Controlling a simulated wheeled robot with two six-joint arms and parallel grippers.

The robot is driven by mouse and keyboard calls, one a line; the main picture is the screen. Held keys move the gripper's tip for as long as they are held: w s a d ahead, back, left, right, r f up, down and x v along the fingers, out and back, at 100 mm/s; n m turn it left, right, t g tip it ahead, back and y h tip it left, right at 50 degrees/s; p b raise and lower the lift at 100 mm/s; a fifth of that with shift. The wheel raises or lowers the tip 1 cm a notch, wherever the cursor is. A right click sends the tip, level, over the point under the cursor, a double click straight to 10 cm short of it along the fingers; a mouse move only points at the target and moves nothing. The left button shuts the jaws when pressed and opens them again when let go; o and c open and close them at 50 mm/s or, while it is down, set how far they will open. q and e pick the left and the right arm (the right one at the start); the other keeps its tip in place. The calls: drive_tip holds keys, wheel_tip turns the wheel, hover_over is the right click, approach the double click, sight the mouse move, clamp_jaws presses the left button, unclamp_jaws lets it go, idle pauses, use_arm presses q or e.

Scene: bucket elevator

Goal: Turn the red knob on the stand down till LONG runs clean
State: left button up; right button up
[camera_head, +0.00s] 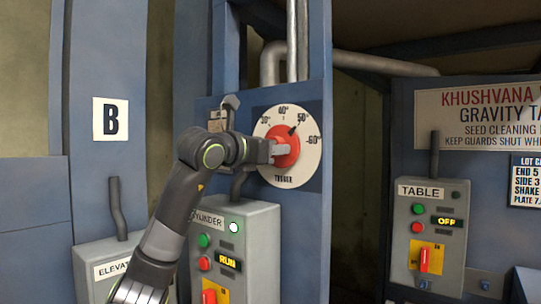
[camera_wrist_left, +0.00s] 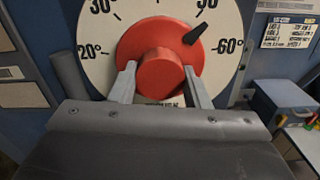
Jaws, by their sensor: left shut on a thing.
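The red knob (camera_head: 288,145) sits on a round white dial on the blue stand, with the word TRIGGER or similar small lettering below it. In the left wrist view the knob (camera_wrist_left: 158,70) fills the middle, and its black pointer stands near the 50° mark. The dial (camera_wrist_left: 100,70) shows 20°, 30°, 50° and 60° marks there. My left gripper (camera_head: 275,150) is at the knob, with its two fingers (camera_wrist_left: 160,85) on either side of the knob's round grip, shut on it. My right gripper is in neither view.
A grey CYLINDER box (camera_head: 262,245) with a RUN display is below the dial. The ELEVATOR box (camera_head: 95,262) is at left. The TABLE box (camera_head: 450,205) at right shows OFF. A latch-like metal piece (camera_head: 217,120) is left of the dial.

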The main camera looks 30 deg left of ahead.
use_arm(q)
drive_tip(key=shift+n, duration=0.6)
drive_tip(key=o, duration=1)
drive_tip(key=shift+c, duration=0.2)
drive_tip(key=shift+s+b, duration=0.15)
drive_tip(key=shift+b, duration=0.2)
drive_tip(key=s+a+b, duration=0.1)
drive_tip(key=s+b, duration=0.5)
drive_tip(key=s, duration=1.1)
drive_tip(key=shift+a+b, duration=0.15)
drive_tip(key=shift+b, duration=0.25)
